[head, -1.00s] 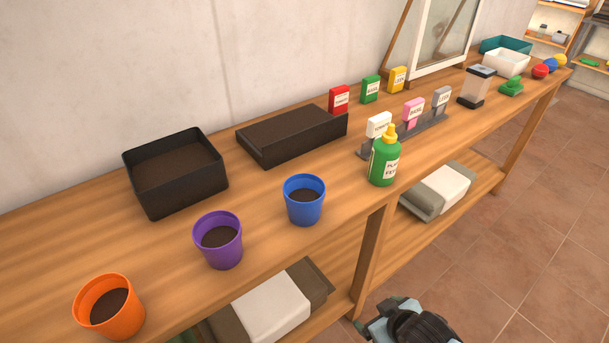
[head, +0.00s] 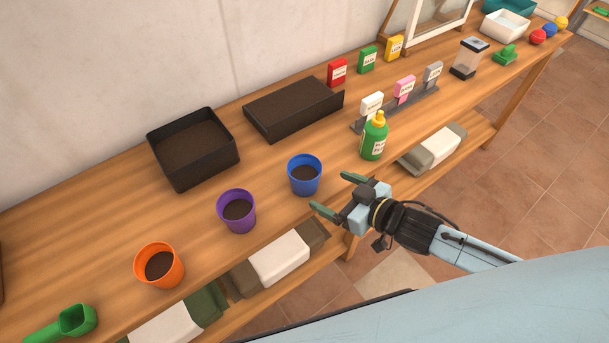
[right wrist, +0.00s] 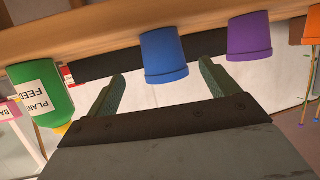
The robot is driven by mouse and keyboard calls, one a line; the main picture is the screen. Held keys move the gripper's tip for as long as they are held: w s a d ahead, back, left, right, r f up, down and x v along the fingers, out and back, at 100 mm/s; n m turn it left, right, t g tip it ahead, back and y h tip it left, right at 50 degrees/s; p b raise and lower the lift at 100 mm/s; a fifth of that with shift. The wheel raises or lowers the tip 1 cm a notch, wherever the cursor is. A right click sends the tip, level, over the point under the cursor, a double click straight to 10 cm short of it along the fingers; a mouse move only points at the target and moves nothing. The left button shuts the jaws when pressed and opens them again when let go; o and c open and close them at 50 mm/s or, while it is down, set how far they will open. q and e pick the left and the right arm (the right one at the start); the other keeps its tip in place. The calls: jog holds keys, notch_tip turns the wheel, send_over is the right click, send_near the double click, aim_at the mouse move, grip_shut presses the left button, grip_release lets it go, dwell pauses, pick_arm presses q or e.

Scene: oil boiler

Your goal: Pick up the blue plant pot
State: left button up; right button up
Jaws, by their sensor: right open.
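The blue plant pot (head: 305,178), filled with dark soil, stands upright on the wooden bench near its front edge. My right gripper (head: 332,192) is open and empty, just to the right of the pot, with its green fingers pointing at it. In the right wrist view, which shows the scene upside down, the blue pot (right wrist: 163,55) appears ahead, between the two spread fingers (right wrist: 162,72). The fingers do not seem to touch it. My left gripper is not in view.
A purple pot (head: 236,213) and an orange pot (head: 159,267) stand to the left. A green feed bottle (head: 374,138) stands to the right, near my right gripper. A black soil tray (head: 192,152) and a flat dark box (head: 293,108) lie behind. A green scoop (head: 72,323) lies front left.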

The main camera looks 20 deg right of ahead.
aim_at(296, 174)
jog(key=x, duration=0.9)
jog(key=shift+w+a+f+b, duration=0.1)
jog(key=shift+w+a+b, duration=0.05)
jog(key=shift+a+b, duration=0.15)
jog(key=shift+c, duration=0.5)
jog(key=c, duration=1.1)
jog(key=shift+o, duration=0.2)
notch_tip(296, 174, up, 10)
jog(key=p, duration=0.2)
